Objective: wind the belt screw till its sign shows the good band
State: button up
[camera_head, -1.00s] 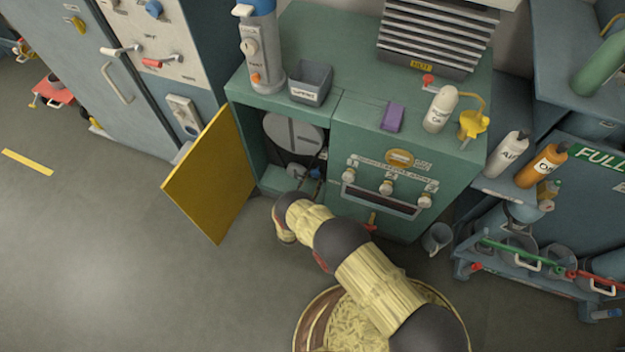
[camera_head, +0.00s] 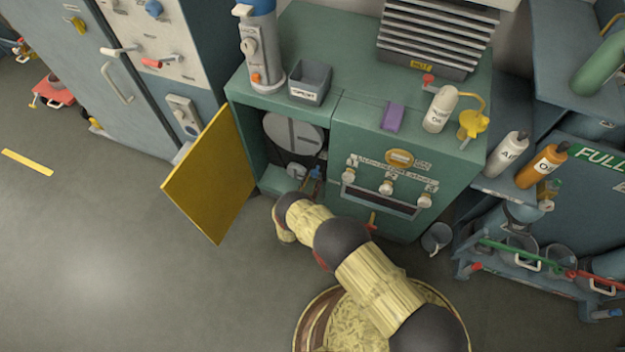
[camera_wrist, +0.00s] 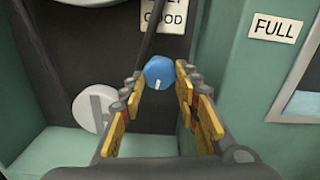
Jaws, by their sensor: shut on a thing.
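The belt screw is a blue round knob (camera_wrist: 158,72) with a white mark that points down in the wrist view. My gripper (camera_wrist: 160,82) is shut on it, one finger on each side. A white sign (camera_wrist: 163,18) behind the knob reads "GOOD" on its lower line. In the head view my gripper reaches into the open bay of the green cabinet (camera_head: 370,125). It is small and partly hidden there, and the sign cannot be read.
A large grey pulley (camera_head: 292,132) and a smaller pale disc (camera_wrist: 95,108) sit inside the bay. The open yellow door (camera_head: 212,180) stands left of my arm. A "FULL" label (camera_wrist: 275,27) is on the cabinet's right side.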

jog(key=shift+n, duration=0.5)
jog(key=o, duration=1.2)
jog(key=shift+c, duration=0.2)
jog(key=v, duration=1.2)
